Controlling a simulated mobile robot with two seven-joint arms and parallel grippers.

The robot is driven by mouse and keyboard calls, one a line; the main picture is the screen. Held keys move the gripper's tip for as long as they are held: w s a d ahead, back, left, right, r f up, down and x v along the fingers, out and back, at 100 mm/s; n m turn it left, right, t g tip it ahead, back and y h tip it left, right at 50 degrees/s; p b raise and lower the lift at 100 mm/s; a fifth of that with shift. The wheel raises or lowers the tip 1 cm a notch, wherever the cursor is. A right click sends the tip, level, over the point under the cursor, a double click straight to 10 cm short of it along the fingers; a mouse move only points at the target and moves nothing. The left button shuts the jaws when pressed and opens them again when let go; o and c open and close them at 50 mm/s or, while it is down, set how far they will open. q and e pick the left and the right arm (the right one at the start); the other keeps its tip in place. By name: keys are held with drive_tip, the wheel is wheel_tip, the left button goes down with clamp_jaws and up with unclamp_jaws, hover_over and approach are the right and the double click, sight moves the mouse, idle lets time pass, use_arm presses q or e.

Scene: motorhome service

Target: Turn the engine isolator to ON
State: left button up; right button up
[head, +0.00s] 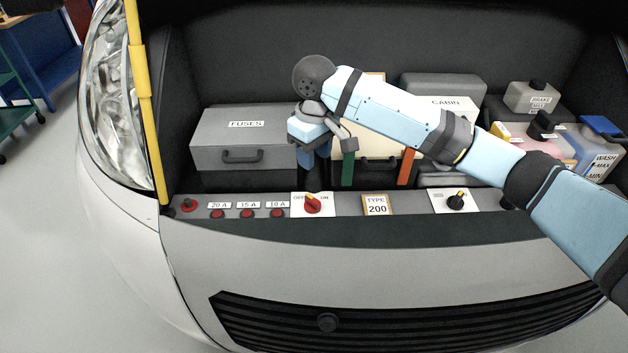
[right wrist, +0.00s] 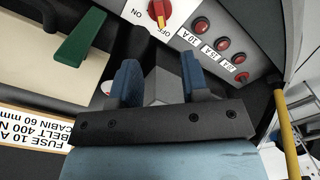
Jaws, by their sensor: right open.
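The engine isolator appears to be the red rotary knob (head: 312,205) on a white OFF/ON plate, set in the front ledge of the bay. Its yellow pointer points up toward the plate's lettering, nearer OFF than ON. The knob also shows at the top edge of the right wrist view (right wrist: 159,11), partly cut off. My right gripper (head: 318,150) is above and behind the knob, in front of the fuse box side. My left gripper is out of view.
A grey FUSES box (head: 243,139) stands left of my gripper. Red buttons (head: 247,213) line the ledge to the left; a TYPE 200 card (head: 377,205) and black knob (head: 456,202) are right. A green handle (head: 348,169) stands close by. A yellow strut (head: 145,95) rises at left.

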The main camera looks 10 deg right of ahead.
sight(315, 200)
wheel_tip(315, 200, down, 13)
drive_tip(key=shift+s+f+b, duration=0.1)
drive_tip(key=shift+f+b, duration=0.05)
drive_tip(key=shift+b, duration=0.4)
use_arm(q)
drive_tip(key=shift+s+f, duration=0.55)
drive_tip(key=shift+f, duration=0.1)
use_arm(e)
drive_tip(key=shift+c, duration=0.2)
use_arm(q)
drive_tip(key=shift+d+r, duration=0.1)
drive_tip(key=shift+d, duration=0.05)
use_arm(e)
clamp_jaws()
